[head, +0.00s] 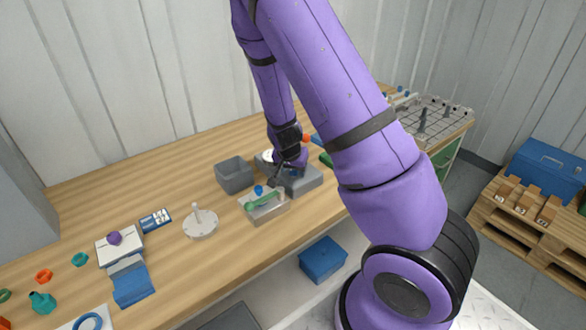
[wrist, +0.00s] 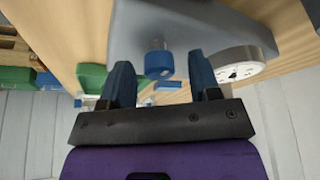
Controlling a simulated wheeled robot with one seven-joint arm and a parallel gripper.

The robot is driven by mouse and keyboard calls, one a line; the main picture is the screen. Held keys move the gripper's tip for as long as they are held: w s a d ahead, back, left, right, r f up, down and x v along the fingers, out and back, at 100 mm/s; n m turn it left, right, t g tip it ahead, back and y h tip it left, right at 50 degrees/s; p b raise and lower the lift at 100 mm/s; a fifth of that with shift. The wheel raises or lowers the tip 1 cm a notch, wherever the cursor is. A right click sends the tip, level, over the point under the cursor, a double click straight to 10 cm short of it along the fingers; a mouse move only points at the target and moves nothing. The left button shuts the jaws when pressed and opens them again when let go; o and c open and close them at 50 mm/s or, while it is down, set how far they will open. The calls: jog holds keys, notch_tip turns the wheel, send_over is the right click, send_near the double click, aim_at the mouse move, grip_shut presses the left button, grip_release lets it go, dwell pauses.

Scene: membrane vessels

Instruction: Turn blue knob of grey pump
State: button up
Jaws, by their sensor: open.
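The grey pump (head: 308,181) stands on the wooden bench near its front edge. In the wrist view its grey body (wrist: 195,25) fills the upper middle, with a white round gauge (wrist: 240,70) on its right. The blue knob (wrist: 158,65) sticks out of the body on a short stem. My gripper (wrist: 161,70) is open, with one dark blue finger on each side of the knob in this view. A gap shows on both sides, and I cannot tell the depth between fingertips and knob. In the head view my gripper (head: 286,168) is over the pump and partly hides it.
A white disc stand (head: 200,223) is further left. Green blocks (wrist: 92,78) show left of the fingers in the wrist view.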

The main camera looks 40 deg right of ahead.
jog(key=v, duration=1)
jog(key=shift+a+r, duration=0.15)
jog(key=shift+r, duration=0.25)
dwell(0.4)
jog(key=s+a+r+n+t+y, duration=0.1)
jog(key=s+a+r+n+y, duration=0.15)
jog(key=s+r, duration=0.4)
jog(key=s+a+r+n+y, duration=0.2)
jog(key=s+a+r+n, duration=0.15)
jog(key=r, duration=0.65)
jog(key=s+a+r+n, duration=0.1)
jog(key=s+r+n, duration=0.1)
jog(key=s+r, duration=0.3)
jog(key=s+a+r+n+t, duration=0.1)
jog(key=s+a+r+n, duration=0.1)
jog(key=s+r, duration=0.3)
jog(key=s+h, duration=0.1)
jog(key=s, duration=0.3)
jog(key=shift+a+n, duration=0.15)
jog(key=shift+n, duration=0.15)
dwell(2.0)
